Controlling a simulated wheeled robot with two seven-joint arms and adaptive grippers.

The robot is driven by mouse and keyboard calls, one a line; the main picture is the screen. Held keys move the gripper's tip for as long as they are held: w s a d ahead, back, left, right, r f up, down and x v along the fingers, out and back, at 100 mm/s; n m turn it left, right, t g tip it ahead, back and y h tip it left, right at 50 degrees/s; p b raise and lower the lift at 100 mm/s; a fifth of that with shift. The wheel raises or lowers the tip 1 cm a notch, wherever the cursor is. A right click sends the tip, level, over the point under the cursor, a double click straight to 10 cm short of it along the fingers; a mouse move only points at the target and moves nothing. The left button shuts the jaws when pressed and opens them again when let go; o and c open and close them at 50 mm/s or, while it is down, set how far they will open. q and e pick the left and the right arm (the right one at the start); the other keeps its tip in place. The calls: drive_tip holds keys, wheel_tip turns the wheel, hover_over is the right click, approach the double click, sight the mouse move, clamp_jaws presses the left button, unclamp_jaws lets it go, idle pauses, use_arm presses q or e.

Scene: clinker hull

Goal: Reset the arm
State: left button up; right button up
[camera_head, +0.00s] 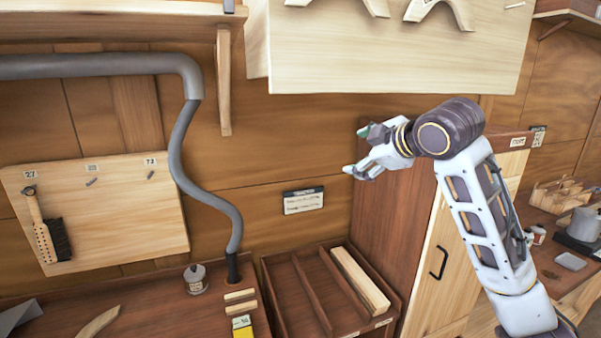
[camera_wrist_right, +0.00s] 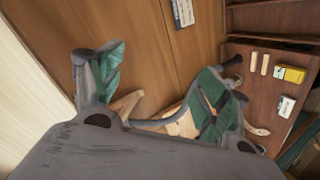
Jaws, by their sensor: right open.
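My right arm (camera_head: 487,225) comes in from the lower right in the head view and is raised. My right gripper (camera_head: 356,152) points left, in front of the wooden wall above the divided tray. It is open, with nothing between its fingers. In the right wrist view the two green-padded fingers of my right gripper (camera_wrist_right: 155,95) stand apart, with wall and bench behind them. My left arm and gripper do not show.
A dark cabinet (camera_head: 385,200) stands close behind my right arm. A wooden panel (camera_head: 395,50) hangs above. A divided tray (camera_head: 283,300), a small jar (camera_head: 196,279) and a grey hose (camera_head: 192,180) are below and left. A kettle (camera_head: 584,224) stands at right.

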drive_tip(key=s+d+f+m+g+h, duration=0.1)
drive_tip(key=s+f+m+g, duration=0.2)
drive_tip(key=f, duration=1.4)
drive_tip(key=s+d+f+m+g+h, duration=0.1)
drive_tip(key=s+f+m, duration=0.35)
drive_tip(key=f, duration=1.15)
drive_tip(key=s+d+f+m+g+h, duration=0.1)
drive_tip(key=s+d+f+m+g, duration=0.15)
drive_tip(key=s+f, duration=0.85)
drive_tip(key=s+d+f+m+g+h, duration=0.1)
drive_tip(key=s+d+f+m+g, duration=0.15)
drive_tip(key=s+f, duration=0.85)
drive_tip(key=s+d+f+g+b, duration=0.1)
drive_tip(key=s+f, duration=0.1)
drive_tip(key=f, duration=1.5)
drive_tip(key=s+f+b, duration=0.1)
drive_tip(key=s+f, duration=0.1)
drive_tip(key=f, duration=1.4)
drive_tip(key=s+d+f+b, duration=0.1)
drive_tip(key=s+d+f, duration=0.1)
drive_tip(key=s+f, duration=0.8)
drive_tip(key=s+d+f+g+b, duration=0.1)
drive_tip(key=s+d+f, duration=0.1)
drive_tip(key=s+f, duration=0.9)
drive_tip(key=shift+s+f, duration=0.25)
drive_tip(key=shift+s, duration=0.45)
